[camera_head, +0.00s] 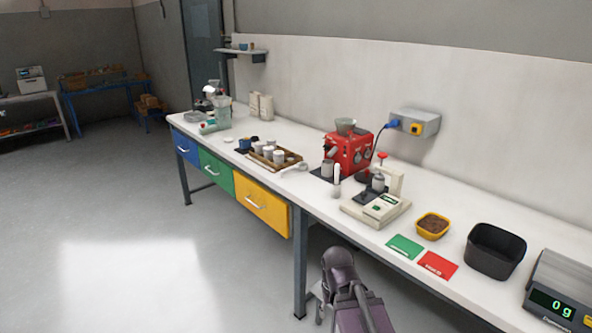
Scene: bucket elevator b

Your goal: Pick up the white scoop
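A small white scoop-like piece (299,167) lies on the white bench top, just right of the wooden tray (290,156). It is small in the head view, so its exact shape is hard to tell. A second pale upright piece with a narrow handle (337,181) stands in front of the red machine; I cannot tell what it is. Part of my arm shows at the bottom centre, in front of the bench and apart from both pieces. I cannot make out my gripper's fingers.
The red grinder-like machine (349,151) and a cream device (377,207) stand right of the tray. Further right are green (405,247) and red (438,264) cards, a yellow bowl (433,225), a black bin (495,250) and a scale (562,296). Floor left is clear.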

